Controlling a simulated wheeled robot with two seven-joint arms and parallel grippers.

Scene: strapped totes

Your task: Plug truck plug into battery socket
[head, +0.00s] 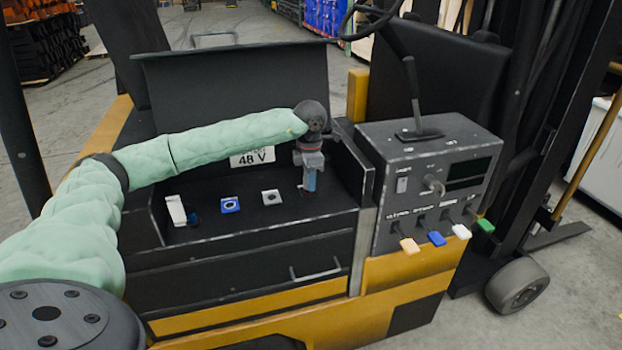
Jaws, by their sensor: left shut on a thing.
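My left arm reaches in from the left over the open battery compartment (160,238). My right gripper is not in view.
A raised black lid (235,90) with a 48 V label stands behind the compartment. At the right a grey control console (430,175) carries a tall lever and several coloured levers. The seat and mast stand further right. Open floor lies behind.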

